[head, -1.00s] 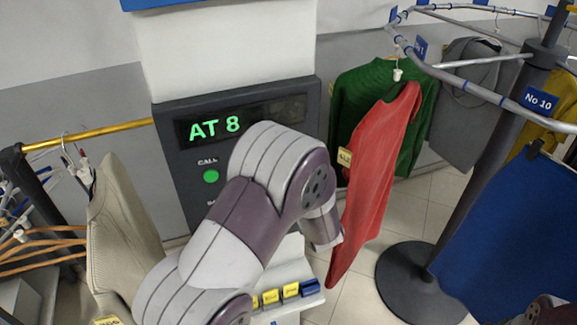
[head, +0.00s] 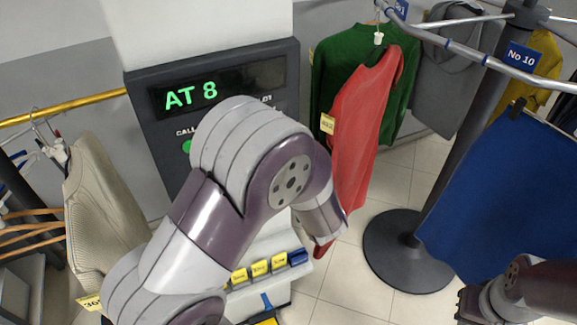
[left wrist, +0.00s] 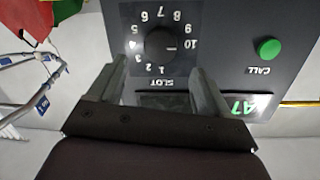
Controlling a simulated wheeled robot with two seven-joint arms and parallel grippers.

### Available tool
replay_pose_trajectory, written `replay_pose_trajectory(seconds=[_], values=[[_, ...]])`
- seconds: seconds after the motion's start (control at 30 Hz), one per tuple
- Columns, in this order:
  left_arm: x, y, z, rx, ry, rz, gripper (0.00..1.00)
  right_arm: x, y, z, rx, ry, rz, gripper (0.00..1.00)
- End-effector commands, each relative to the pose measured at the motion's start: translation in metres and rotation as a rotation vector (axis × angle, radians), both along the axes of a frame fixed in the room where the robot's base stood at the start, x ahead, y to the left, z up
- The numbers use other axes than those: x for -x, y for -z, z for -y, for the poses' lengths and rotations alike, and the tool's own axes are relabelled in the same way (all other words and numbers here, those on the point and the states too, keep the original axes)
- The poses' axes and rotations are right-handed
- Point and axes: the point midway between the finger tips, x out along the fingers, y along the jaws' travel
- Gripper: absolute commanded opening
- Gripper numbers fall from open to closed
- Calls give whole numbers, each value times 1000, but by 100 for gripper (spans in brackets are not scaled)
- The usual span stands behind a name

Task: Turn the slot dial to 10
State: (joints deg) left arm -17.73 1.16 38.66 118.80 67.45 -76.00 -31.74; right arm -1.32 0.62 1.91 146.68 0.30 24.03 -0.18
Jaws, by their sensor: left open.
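The slot dial (left wrist: 160,46) is a round black knob on the dark control panel (left wrist: 225,25), seen upside down in the left wrist view. Its white mark points toward the 10. My left gripper (left wrist: 160,88) is open, its two fingers apart in front of the dial with nothing between them; I cannot tell if they touch it. In the head view my left arm hides the dial and the left gripper. Part of my right arm shows at the lower right, with a dark end (head: 468,305) whose jaws are unclear.
A green CALL button (left wrist: 268,48) sits beside the dial. A red garment (head: 365,130) and a green sweater (head: 335,65) hang right of the panel. A blue garment (head: 500,190) hangs near my right arm. A beige knit (head: 100,210) hangs at left.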

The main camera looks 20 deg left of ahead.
Motion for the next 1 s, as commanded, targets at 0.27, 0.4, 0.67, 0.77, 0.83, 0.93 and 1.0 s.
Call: replay_pose_trajectory(seconds=[0.27,0.4,0.67,0.77,0.83,0.93,1.0], values=[[38,-4,41,0,3,2,78,0,18,0,0,0,0,0],[42,-6,45,0,0,1,78,0,18,0,0,0,0,0],[42,-6,45,-1,-1,1,78,0,17,0,0,0,0,0],[42,-6,44,0,-1,1,78,0,17,0,0,0,0,0],[42,-4,45,20,2,8,78,0,17,0,0,0,0,0],[28,22,67,161,118,-37,78,0,17,0,0,0,0,0],[17,52,107,324,313,-137,78,0,18,0,0,0,0,0]])
